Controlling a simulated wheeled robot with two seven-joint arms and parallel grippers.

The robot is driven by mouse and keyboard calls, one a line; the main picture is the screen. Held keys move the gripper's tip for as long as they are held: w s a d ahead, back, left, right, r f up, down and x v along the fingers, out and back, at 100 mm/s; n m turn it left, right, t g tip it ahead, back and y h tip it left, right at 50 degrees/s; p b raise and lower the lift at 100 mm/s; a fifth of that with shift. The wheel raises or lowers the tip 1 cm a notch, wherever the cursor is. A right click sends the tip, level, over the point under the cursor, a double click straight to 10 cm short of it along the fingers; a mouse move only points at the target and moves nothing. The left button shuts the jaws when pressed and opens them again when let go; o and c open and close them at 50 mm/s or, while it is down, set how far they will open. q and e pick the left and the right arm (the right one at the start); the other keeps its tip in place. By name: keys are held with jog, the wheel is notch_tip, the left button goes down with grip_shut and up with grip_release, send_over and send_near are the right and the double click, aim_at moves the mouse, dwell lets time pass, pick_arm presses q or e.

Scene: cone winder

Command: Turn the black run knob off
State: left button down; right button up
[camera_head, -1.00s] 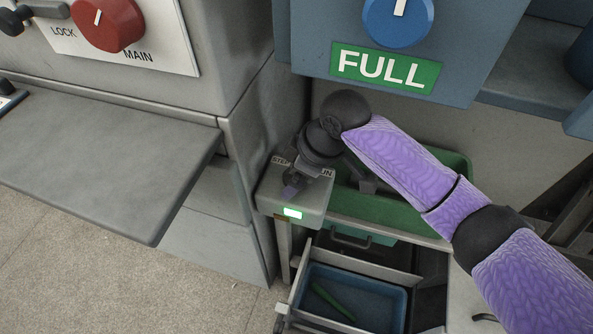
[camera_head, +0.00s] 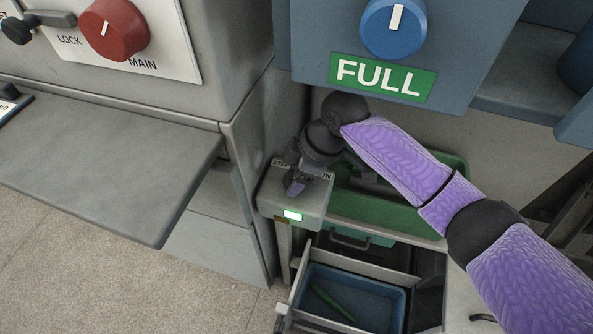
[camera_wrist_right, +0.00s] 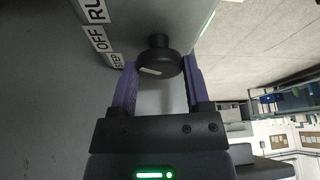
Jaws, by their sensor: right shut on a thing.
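The black run knob (camera_wrist_right: 158,58) sits on a small grey control box (camera_head: 308,206) and bears a white mark on its near side. RUN, OFF and STEP labels (camera_wrist_right: 99,39) lie to its left in the right wrist view; which one the mark points at I cannot tell. My right gripper (camera_wrist_right: 156,82) has its purple fingers on either side of the knob, shut on it. In the head view my right gripper (camera_head: 296,184) reaches down onto the box and the knob is hidden. My left gripper is not in view.
A blue knob (camera_head: 394,27) above a FULL sign (camera_head: 382,78) and a red MAIN knob (camera_head: 114,28) are higher up. A green bin (camera_head: 385,212) stands behind the box, and a drawer with a blue tray (camera_head: 352,296) lies below.

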jog(key=n+g, duration=0.1)
jog(key=n, duration=0.1)
jog(key=shift+n, duration=0.3)
jog(key=shift+w+f+n+g+h+b, duration=0.1)
jog(key=shift+n+g+h+b, duration=0.4)
jog(key=shift+n, duration=1.2)
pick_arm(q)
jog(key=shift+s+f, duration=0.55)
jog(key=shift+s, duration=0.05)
pick_arm(e)
jog(key=shift+y, duration=0.3)
jog(key=shift+n, duration=0.3)
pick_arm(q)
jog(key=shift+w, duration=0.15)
pick_arm(e)
jog(key=o, duration=1.3)
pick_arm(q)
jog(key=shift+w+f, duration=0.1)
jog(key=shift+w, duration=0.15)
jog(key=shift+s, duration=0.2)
